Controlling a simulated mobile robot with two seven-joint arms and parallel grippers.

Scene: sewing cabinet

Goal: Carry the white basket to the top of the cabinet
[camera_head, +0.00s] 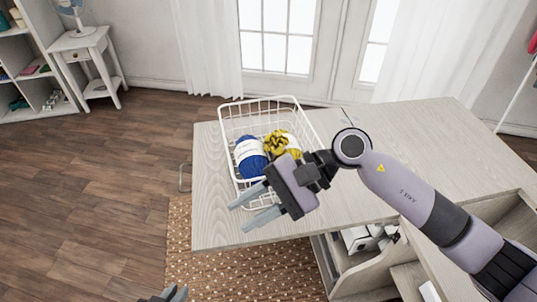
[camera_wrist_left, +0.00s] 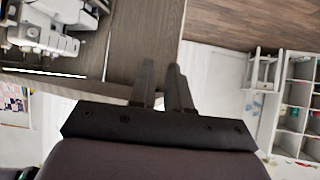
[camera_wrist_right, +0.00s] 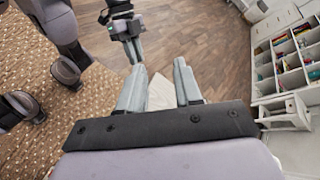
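The white wire basket (camera_head: 228,128) is on the pale wood cabinet top (camera_head: 420,150), near its left end. It looks upright and holds a blue yarn ball (camera_head: 250,158) and a yellow yarn ball (camera_head: 291,147). My right gripper (camera_head: 247,209) is in front of the basket's near side, pointing left, and overlaps its near corner in the head view. Its fingers are apart and empty in the right wrist view (camera_wrist_right: 160,68). My left gripper (camera_head: 174,294) is low at the bottom edge of the head view. In the left wrist view (camera_wrist_left: 160,68) its fingers show a narrow, empty gap.
A sewing machine (camera_wrist_left: 45,30) shows in the left wrist view. Open compartments (camera_head: 375,240) lie below the cabinet top's near edge. A small white table (camera_head: 82,45) and white shelves (camera_head: 30,60) stand far left. The cabinet top's right part is clear.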

